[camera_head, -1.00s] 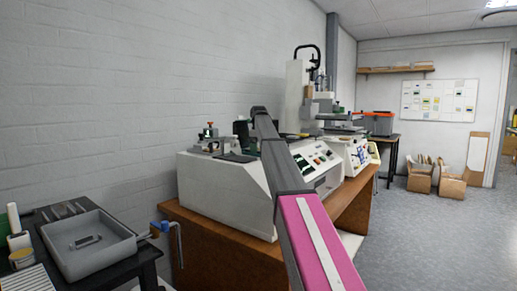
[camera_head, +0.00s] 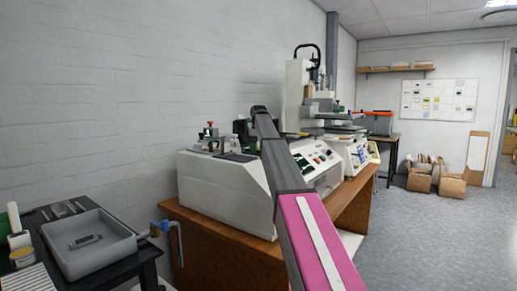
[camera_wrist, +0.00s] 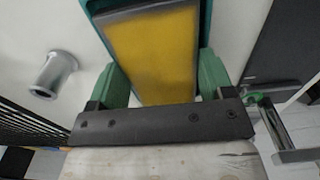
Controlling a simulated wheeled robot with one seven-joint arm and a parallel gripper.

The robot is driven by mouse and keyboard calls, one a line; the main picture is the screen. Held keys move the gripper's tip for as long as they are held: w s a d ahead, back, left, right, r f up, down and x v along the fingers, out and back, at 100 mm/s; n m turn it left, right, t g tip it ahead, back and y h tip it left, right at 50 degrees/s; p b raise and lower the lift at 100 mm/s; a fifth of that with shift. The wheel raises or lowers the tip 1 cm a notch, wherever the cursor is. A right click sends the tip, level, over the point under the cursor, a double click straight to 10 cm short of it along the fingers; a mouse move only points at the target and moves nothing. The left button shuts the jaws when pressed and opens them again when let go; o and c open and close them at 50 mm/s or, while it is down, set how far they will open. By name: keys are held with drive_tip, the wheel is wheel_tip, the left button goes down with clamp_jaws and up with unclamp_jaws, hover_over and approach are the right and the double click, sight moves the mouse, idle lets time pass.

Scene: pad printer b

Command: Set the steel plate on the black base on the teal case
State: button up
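In the wrist view a yellow-faced panel (camera_wrist: 152,55) with a dark grey border lies before a teal case (camera_wrist: 206,22), which shows along its sides and top corner. I cannot tell whether the panel is the steel plate, or whether its dark border is the black base. My gripper (camera_wrist: 160,65) has two green fingers standing well apart, one at each side of the panel. Whether they press on its edges cannot be made out. In the head view my arm reaches toward the white machine (camera_head: 225,190), and my gripper is hidden there.
A silver post (camera_wrist: 52,74) stands left of the panel, and a metal lever (camera_wrist: 284,128) is at right. In the head view a grey tray (camera_head: 65,221) with a small metal piece sits on a black table at lower left. Cardboard boxes (camera_head: 452,186) stand on the far floor.

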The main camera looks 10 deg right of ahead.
drive_tip(key=shift+o, duration=0.3)
drive_tip(key=shift+s+f, duration=0.2)
drive_tip(key=shift+f, duration=0.15)
drive_tip(key=shift+r, duration=0.1)
drive_tip(key=shift+w+r, duration=0.2)
drive_tip(key=shift+r, duration=1.4)
drive_tip(key=shift+o, duration=1.2)
drive_tip(key=shift+r, duration=2.05)
